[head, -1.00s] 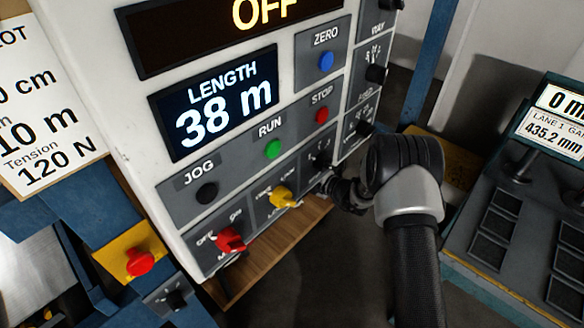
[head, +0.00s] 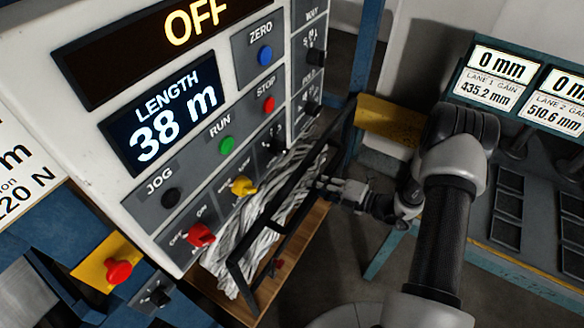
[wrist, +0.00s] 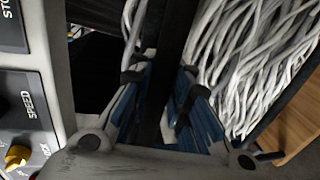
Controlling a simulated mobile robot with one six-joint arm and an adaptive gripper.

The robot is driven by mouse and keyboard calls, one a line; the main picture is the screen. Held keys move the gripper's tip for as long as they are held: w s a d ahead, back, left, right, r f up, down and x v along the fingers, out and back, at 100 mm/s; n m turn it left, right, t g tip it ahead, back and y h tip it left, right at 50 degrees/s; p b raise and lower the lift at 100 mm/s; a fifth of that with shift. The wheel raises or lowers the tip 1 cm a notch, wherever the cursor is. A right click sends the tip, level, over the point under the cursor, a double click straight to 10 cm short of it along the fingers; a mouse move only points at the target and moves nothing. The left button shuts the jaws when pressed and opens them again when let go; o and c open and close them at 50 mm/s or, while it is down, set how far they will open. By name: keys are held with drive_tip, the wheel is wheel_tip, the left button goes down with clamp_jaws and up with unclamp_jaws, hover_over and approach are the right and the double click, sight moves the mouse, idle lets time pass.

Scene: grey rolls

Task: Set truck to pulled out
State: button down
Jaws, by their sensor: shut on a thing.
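The truck is a black-framed cart with a wooden deck (head: 300,250) and a load of tangled grey-white strands (head: 268,215). It stands out from beneath the white control panel, in the middle of the head view. My gripper (head: 322,184) is at the upright black frame (head: 343,130) on the truck's right side. In the wrist view my gripper (wrist: 163,86) has its fingers on both sides of a dark frame bar (wrist: 172,35), shut on it. The strands (wrist: 260,55) fill the right of that view. The truck's rear is hidden by the panel.
The control panel (head: 75,150) with buttons and red and yellow knobs overhangs the truck's left side. A console with gain displays (head: 490,92) stands at right. A blue post (head: 372,50) and a yellow-brown plate (head: 390,122) are behind. Grey floor shows between truck and console.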

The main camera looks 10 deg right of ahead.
drive_tip(key=f+v, duration=0.1)
drive_tip(key=v, duration=0.6)
drive_tip(key=shift+d+p, duration=0.15)
drive_tip(key=shift+p, duration=0.15)
drive_tip(key=c, duration=1.5)
unclamp_jaws()
drive_tip(key=shift+f, duration=0.1)
drive_tip(key=shift+s, duration=0.1)
drive_tip(key=v, duration=1.2)
